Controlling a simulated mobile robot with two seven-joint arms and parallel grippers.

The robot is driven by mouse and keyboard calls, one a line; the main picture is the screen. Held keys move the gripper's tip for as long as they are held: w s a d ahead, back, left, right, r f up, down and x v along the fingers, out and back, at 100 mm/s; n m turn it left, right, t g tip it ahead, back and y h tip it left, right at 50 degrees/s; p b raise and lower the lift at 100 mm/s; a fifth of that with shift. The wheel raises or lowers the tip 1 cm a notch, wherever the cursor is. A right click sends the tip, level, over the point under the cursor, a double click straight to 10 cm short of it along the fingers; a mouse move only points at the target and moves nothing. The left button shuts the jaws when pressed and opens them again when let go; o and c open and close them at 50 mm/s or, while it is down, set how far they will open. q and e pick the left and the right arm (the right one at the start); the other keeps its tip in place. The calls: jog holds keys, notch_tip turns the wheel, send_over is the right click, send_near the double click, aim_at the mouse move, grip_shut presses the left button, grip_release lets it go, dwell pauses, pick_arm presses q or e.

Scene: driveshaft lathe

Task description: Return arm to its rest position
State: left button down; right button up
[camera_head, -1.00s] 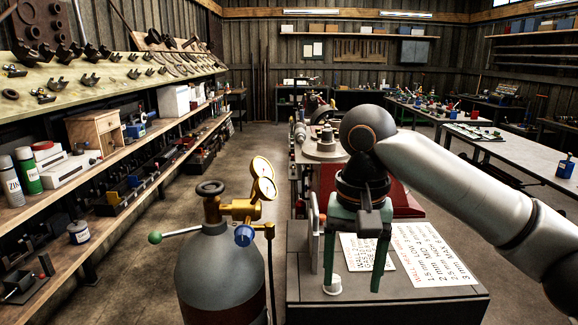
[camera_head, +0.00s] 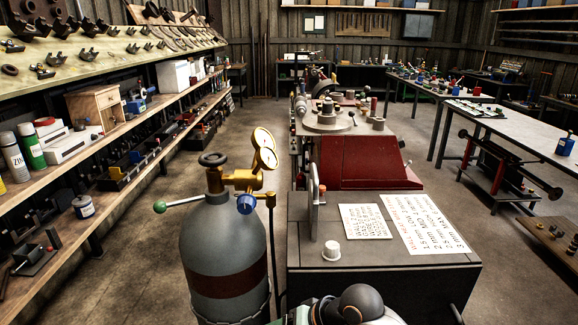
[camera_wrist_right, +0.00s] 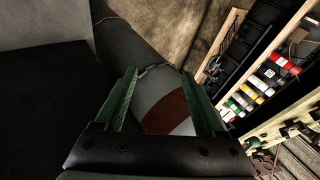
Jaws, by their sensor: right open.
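My right arm shows only as a dark rounded joint (camera_head: 362,303) with some green at the bottom edge of the head view, low in front of the grey cabinet (camera_head: 385,268). In the right wrist view my right gripper (camera_wrist_right: 160,74) has its two green fingers spread apart with nothing held between them. Beyond the fingers is the grey gas cylinder (camera_wrist_right: 165,100) with its dark red band. I cannot tell how far the fingers are from it. My left gripper is not in view.
The gas cylinder (camera_head: 222,255) with brass gauges stands left of the cabinet. The cabinet carries paper sheets and a white knob (camera_head: 331,250). A red machine (camera_head: 360,162) stands behind it. Shelves (camera_head: 95,170) line the left; a table (camera_head: 525,140) is right. Floor is open between.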

jog(key=s+d+f+t+h, duration=0.1)
jog(key=s+d+f+t, duration=0.1)
jog(key=s+d+f, duration=0.35)
jog(key=s+d+f+t+h, duration=0.1)
jog(key=s+d+f+t, duration=0.15)
jog(key=f, duration=0.55)
jog(key=s+d+f+n+t+h, duration=0.1)
jog(key=s+d+f+h, duration=0.2)
jog(key=s+d, duration=0.7)
notch_tip(320, 180, down, 2)
jog(key=shift+s+d+f+n+t, duration=0.2)
jog(key=shift+s+d+n+t, duration=0.1)
jog(key=shift+s+d+t, duration=0.1)
